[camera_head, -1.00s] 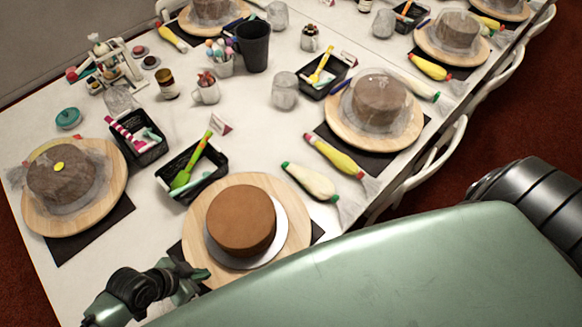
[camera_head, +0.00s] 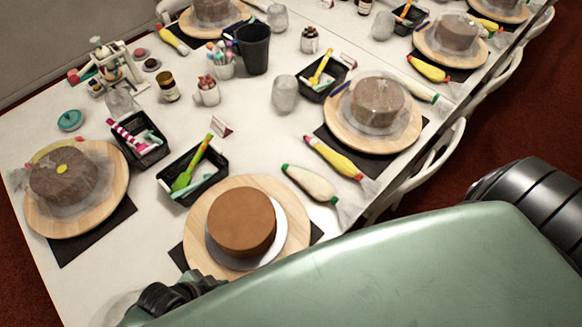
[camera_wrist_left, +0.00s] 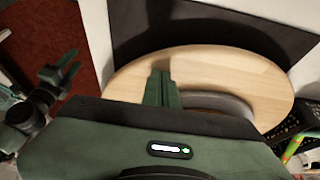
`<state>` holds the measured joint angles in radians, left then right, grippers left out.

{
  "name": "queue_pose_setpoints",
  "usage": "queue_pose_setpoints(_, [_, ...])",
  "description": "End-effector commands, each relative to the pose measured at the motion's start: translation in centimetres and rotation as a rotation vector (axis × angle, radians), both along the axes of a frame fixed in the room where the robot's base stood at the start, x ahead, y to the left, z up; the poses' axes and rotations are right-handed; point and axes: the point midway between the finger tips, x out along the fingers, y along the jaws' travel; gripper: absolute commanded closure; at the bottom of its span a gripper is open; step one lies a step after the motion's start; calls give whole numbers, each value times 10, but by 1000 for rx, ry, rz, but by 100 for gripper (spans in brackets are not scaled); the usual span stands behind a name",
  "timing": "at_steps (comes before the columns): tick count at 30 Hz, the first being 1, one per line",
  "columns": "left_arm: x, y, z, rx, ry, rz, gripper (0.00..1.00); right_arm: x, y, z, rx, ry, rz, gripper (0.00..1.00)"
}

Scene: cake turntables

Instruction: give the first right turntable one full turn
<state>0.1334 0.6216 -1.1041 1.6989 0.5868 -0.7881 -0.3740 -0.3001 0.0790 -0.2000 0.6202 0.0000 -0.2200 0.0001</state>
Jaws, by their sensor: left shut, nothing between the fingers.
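The near turntable (camera_head: 297,207) is a round pale wooden disc on a black mat. It bears a plain brown cake (camera_head: 241,221) on a silver board (camera_head: 272,248). In the left wrist view the turntable (camera_wrist_left: 240,68) shows with part of the silver board, and the cake is hidden. My left gripper (camera_wrist_left: 163,88) is shut and empty, its fingers over or against the disc near the rim; I cannot tell whether they touch. In the head view its fingers are mostly hidden behind my green body. My right gripper (camera_wrist_left: 60,78) appears open and apart from the turntable.
A black tray with a green spatula (camera_head: 192,168) stands close behind the turntable. A wrapped cake on another turntable (camera_head: 118,200) is at the left, and one (camera_head: 408,138) at the right. A piping bag (camera_head: 310,182) lies between. Bare table (camera_head: 70,285) shows at the front left.

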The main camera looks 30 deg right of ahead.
Motion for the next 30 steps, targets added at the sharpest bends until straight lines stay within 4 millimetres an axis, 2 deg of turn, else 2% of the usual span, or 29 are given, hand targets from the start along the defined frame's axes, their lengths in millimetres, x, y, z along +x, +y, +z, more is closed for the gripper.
queue_pose_setpoints(3, [-7,-5,1,-1,0,1,100,0,-1,5,-1,0,1,57])
queue_pose_setpoints(14, [-8,-8,0,-1,0,0,100,0,-2,5,-3,0,1,57])
queue_pose_setpoints(24, [-33,-50,0,-3,1,-1,100,0,-2,9,-2,1,1,57])
queue_pose_setpoints(30, [-40,-61,0,-1,-1,0,100,0,-2,9,-2,1,1,57])
